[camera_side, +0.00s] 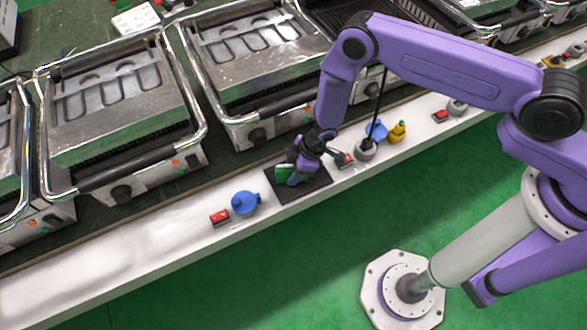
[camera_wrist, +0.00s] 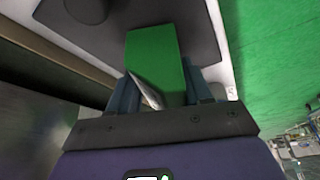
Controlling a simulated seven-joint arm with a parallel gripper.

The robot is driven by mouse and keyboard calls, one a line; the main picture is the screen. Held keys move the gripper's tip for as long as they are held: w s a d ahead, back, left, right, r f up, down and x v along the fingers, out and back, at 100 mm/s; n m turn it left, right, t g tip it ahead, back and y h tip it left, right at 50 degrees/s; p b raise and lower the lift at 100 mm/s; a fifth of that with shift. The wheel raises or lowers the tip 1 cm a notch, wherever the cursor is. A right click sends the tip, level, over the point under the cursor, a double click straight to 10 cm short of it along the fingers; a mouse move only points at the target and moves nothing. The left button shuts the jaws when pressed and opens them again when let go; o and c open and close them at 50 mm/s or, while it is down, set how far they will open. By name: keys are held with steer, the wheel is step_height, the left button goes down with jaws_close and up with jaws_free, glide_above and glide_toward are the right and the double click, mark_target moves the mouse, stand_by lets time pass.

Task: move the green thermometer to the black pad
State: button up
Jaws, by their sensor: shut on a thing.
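The green thermometer (camera_wrist: 157,58) is a flat green block with a thin light-coloured strip on its near part. My gripper (camera_wrist: 160,98) is shut on it, with a finger on each side. In the side view the thermometer (camera_side: 284,171) shows as a small green patch beside my gripper (camera_side: 290,177). The black pad (camera_side: 316,190) lies flat on the white ledge directly beneath my gripper. In the wrist view the dark pad (camera_wrist: 200,35) fills the area behind the thermometer. I cannot tell whether the thermometer touches the pad.
A blue round object (camera_side: 245,202) and a red box (camera_side: 220,217) stand left of the pad. A grey round holder (camera_side: 365,151), a red item (camera_side: 344,160) and a yellow bottle (camera_side: 397,131) stand to the right. Metal grills (camera_side: 125,120) line the back. The left ledge is clear.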

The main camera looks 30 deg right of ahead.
steer(key=o, duration=1.2)
steer(key=shift+f, duration=0.1)
steer(key=shift+o, duration=0.2)
steer(key=v, duration=1.2)
steer(key=shift+r, duration=0.2)
